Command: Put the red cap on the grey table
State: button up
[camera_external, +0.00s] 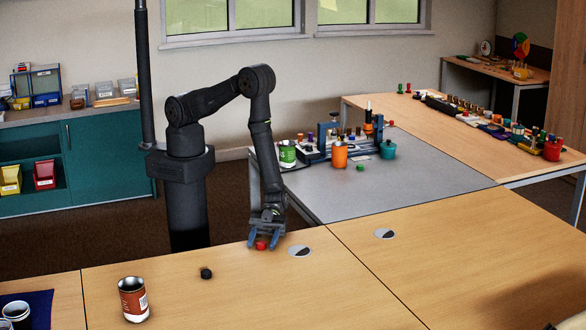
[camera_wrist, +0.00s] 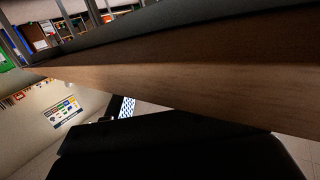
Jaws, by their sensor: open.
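The small red cap (camera_external: 261,246) is on the wooden table near its back edge. My gripper (camera_external: 264,239) points down at it, with one blue finger on each side of the cap; it is open. I cannot tell whether the fingers touch the cap. The grey table (camera_external: 425,182) stands behind and to the right of my gripper. In the wrist view a wooden surface fills much of the picture, and neither the cap nor the fingers can be made out.
An orange can (camera_external: 340,154), a green can (camera_external: 287,154), a teal pot (camera_external: 388,150) and a rack stand on the grey table; its front right is bare. A black cap (camera_external: 206,273) and a brown-red can (camera_external: 133,299) are on the wooden table (camera_external: 300,305).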

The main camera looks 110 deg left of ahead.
jog(key=c, duration=1.1)
grip_shut()
jog(key=shift+r, duration=0.1)
